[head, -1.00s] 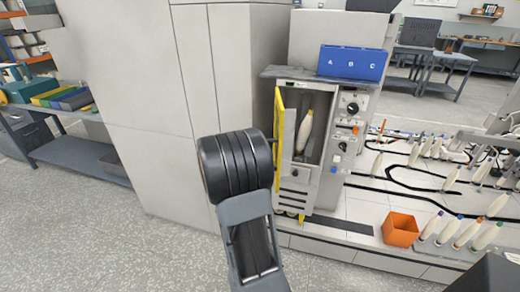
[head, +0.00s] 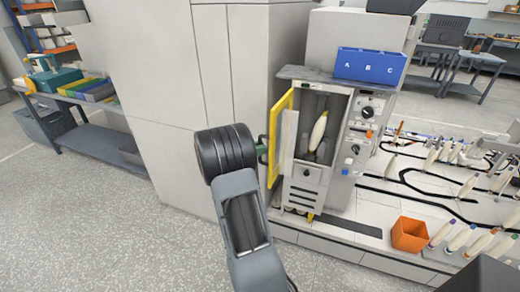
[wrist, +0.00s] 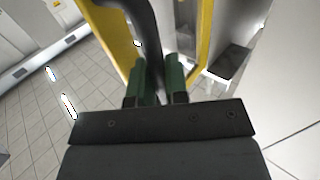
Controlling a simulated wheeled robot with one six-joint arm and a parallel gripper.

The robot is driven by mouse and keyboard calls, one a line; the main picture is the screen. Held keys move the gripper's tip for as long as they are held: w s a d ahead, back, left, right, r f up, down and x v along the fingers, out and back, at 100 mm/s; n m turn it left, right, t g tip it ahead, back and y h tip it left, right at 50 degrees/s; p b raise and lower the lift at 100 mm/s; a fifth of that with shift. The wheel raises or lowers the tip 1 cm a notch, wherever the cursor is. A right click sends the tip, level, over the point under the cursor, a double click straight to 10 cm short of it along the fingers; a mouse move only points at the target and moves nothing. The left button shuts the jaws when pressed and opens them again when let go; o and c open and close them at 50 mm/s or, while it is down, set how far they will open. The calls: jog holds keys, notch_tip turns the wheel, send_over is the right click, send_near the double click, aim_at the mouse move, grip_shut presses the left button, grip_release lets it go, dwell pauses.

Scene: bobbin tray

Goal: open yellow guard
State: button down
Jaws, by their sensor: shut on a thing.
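The yellow guard (head: 277,123) is a framed door on the left side of the grey machine cabinet. It stands swung open to the left, and the cabinet's inside shows with a cream bobbin (head: 318,131) in it. My gripper (head: 262,149) is at the guard's outer side, partly hidden behind my black wrist. In the wrist view, my gripper's green fingers (wrist: 159,84) are shut on a dark curved handle (wrist: 148,40). The yellow frame (wrist: 118,38) of the guard runs beside them.
A blue box marked A B C (head: 370,65) sits on the cabinet. A control panel with knobs (head: 366,112) is right of the opening. An orange bin (head: 409,234) and several bobbins stand at right. A tall pale cabinet is close behind my arm; the floor at left is clear.

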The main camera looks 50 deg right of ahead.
jog(key=shift+d+r, duration=0.1)
jog(key=shift+r, duration=0.15)
jog(key=c, duration=1.4)
grip_release()
jog(key=shift+d, duration=0.1)
jog(key=shift+o, duration=1.3)
jog(key=shift+f, duration=0.15)
jog(key=v, duration=1.4)
